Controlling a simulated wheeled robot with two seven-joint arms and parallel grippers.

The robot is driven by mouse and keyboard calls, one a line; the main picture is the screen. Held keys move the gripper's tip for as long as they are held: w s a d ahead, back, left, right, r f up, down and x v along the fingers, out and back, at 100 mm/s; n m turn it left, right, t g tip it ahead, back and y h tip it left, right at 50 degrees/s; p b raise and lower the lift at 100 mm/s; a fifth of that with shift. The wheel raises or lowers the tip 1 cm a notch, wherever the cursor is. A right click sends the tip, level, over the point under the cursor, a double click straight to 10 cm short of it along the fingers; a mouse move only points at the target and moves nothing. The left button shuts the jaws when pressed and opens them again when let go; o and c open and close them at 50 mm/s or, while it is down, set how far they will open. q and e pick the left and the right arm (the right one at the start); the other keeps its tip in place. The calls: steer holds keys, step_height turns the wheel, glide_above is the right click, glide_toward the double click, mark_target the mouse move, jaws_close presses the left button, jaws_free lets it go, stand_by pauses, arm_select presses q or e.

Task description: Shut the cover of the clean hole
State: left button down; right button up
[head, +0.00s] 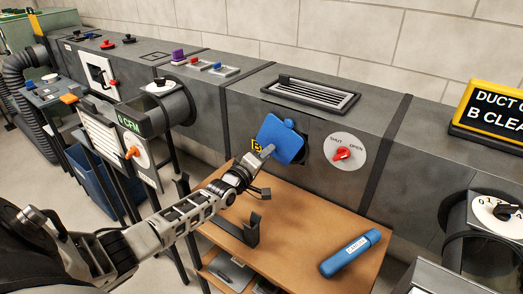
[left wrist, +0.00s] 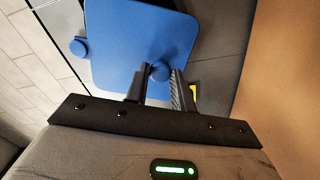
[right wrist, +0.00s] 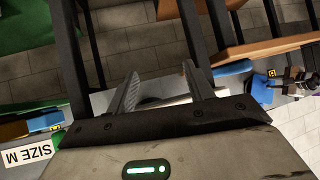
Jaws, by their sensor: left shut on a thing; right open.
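A blue square cover (head: 281,141) with rounded corners stands tilted out from the front of the grey duct, beside a yellow label with a B (head: 257,146). A dark hole (head: 304,149) shows partly behind its right edge; the cover hides the rest. My left gripper (head: 267,151) is shut on the cover's small round knob. In the left wrist view the knob (left wrist: 160,71) sits between the fingertips and the cover (left wrist: 140,40) fills the area beyond. My right gripper (right wrist: 160,78) is open and empty, seen only in the right wrist view.
A SHUT/OPEN dial (head: 345,153) with a red knob is right of the hole. Below is a wooden table (head: 300,222) with a blue cylinder (head: 350,253) and a dark bracket (head: 245,232). A vent grille (head: 310,94) is above. A sign (head: 495,112) partly reads "B CLEA".

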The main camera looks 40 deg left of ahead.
mark_target(283, 154)
arm_select(q)
steer(key=shift+d+f+n, duration=0.25)
steer(key=shift+d+n, duration=0.25)
steer(key=shift+d+f+n, duration=0.2)
steer(key=shift+d+n, duration=0.25)
steer(key=shift+n, duration=0.05)
steer(key=shift+d+n+b, duration=0.3)
steer(key=shift+d+n, duration=0.35)
steer(key=shift+n, duration=0.05)
steer(key=c, duration=1.2)
jaws_free()
steer(key=shift+s, duration=0.1)
